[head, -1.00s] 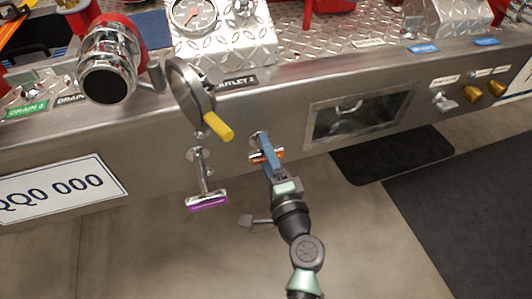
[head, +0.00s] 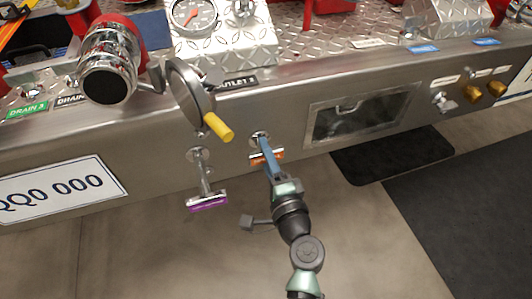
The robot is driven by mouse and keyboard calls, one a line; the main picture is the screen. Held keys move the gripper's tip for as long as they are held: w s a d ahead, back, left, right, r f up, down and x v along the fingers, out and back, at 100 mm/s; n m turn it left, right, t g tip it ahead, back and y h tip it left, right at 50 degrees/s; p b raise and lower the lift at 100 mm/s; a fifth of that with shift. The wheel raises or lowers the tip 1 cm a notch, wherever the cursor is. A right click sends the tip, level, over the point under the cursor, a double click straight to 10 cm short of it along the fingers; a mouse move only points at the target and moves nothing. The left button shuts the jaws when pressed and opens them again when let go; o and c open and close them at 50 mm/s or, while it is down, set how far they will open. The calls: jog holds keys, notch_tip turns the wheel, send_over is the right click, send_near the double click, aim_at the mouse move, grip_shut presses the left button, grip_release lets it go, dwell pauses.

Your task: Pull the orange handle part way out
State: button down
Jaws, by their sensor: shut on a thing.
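The orange handle (head: 257,160) is a short T-bar on a metal stem at the front face of the steel bumper, in the middle of the head view. My gripper (head: 267,157) is shut on it, and its blue fingers hide part of the bar. A bit of metal stem shows between the bar and the round plate on the bumper.
A purple T-handle (head: 207,202) sticks out to the left on a longer stem. A recessed box (head: 361,115) is set in the bumper (head: 60,140) to the right. The floor in front is clear.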

dwell(0.8)
jog(key=v, duration=0.3)
jog(key=shift+c, duration=2.4)
grip_release()
jog(key=v, duration=1.3)
jog(key=shift+p, duration=0.4)
